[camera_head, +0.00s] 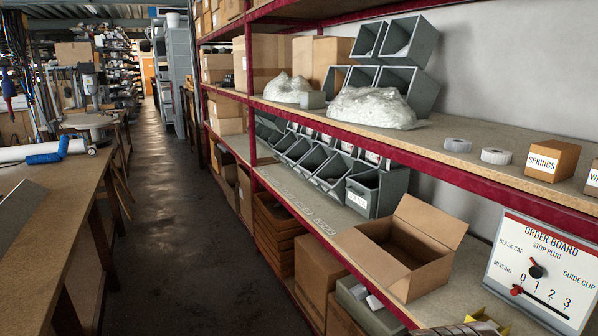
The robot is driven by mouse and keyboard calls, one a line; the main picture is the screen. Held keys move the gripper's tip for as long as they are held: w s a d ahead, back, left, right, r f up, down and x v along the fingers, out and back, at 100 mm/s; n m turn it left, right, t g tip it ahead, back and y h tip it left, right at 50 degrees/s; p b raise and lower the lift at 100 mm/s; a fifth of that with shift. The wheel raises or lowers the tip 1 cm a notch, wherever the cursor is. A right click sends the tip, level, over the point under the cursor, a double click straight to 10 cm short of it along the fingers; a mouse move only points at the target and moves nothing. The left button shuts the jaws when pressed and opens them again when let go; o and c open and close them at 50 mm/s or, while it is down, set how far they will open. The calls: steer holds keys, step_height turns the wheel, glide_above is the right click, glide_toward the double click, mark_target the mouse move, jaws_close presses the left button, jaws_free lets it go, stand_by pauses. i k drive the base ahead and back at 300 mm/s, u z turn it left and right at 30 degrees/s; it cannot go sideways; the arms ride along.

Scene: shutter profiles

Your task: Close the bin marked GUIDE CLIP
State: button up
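I cannot make out a bin that reads GUIDE CLIP. The words GUIDE CLIP show only on the white order board (543,272) at the right, beside a black dial knob and above a scale from 0 to 3 with a red pointer near 0. A grey bin (390,191) on the middle shelf has a white front label too small to read, and its top looks open. More grey open-fronted bins (333,174) stand in a row to its left.
An open cardboard box (432,276) with raised flaps stands on the middle shelf, left of the board. The red-edged upper shelf (480,176) overhangs the bins and holds a SPRINGS box (552,160). A workbench (62,225) stands at left; the aisle floor (190,240) is clear.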

mark_target(301, 150)
steer(key=u, duration=0.05)
steer(key=i, duration=1.5)
steer(key=u, duration=0.5)
steer(key=i, duration=0.7)
steer(key=u, duration=0.6)
steer(key=i, duration=2.2)
steer(key=z, duration=0.05)
